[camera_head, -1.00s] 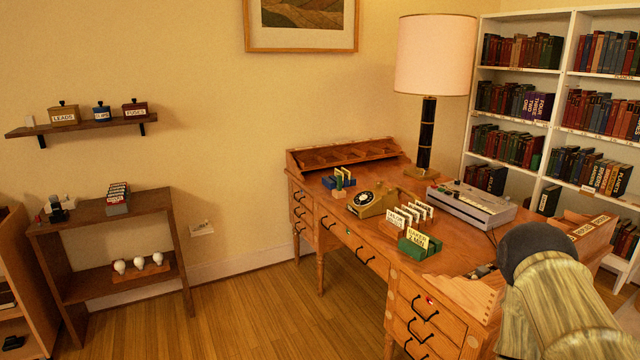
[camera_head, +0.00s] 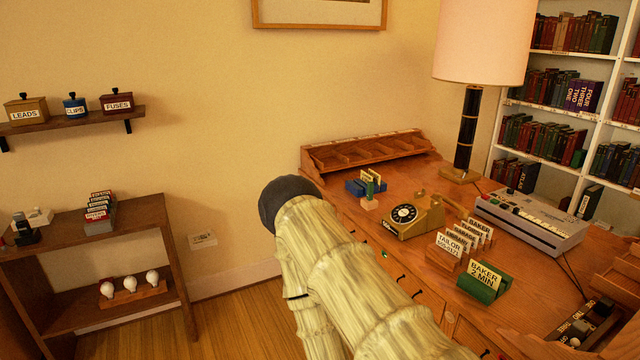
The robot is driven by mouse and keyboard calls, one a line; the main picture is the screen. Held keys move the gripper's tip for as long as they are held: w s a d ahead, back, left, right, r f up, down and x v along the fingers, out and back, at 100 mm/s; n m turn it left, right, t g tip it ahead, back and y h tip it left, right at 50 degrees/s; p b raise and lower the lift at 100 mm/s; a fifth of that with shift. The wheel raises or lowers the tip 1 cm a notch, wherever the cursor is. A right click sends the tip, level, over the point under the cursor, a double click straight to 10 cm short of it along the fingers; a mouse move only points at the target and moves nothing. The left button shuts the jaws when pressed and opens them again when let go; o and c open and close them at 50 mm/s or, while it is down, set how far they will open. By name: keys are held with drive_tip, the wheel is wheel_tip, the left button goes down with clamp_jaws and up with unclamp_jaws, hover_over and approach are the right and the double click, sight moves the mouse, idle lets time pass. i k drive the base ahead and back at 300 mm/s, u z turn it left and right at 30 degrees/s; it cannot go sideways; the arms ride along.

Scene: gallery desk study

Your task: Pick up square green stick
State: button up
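A small upright green stick (camera_head: 370,188) stands on the desk (camera_head: 410,180). It appears to rise from a small pale block (camera_head: 369,204), just in front of a blue holder (camera_head: 354,186) with cream cards. It is too small to tell its exact shape. My pale, bark-textured arm crosses the lower middle of the view and ends in a dark rounded part, left of and nearer than the stick. No gripper fingers show, so my gripper is not in view. The arm hides part of the desk's front left.
A gold telephone (camera_head: 414,216) stands right of the stick. Card holders, including a green one (camera_head: 484,287), stand nearer. A grey machine (camera_head: 530,220) and a tall lamp (camera_head: 466,130) stand right. A raised wooden organiser (camera_head: 365,150) lines the desk's back.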

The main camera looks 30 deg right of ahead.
sight(370, 184)
drive_tip(key=z, duration=0.35)
drive_tip(key=i, duration=1.25)
drive_tip(key=z, duration=1)
drive_tip(key=i, duration=0.3)
drive_tip(key=u, duration=1.25)
drive_tip(key=i, duration=1.7)
drive_tip(key=z, duration=3.4)
drive_tip(key=i, duration=0.2)
drive_tip(key=z, duration=0.05)
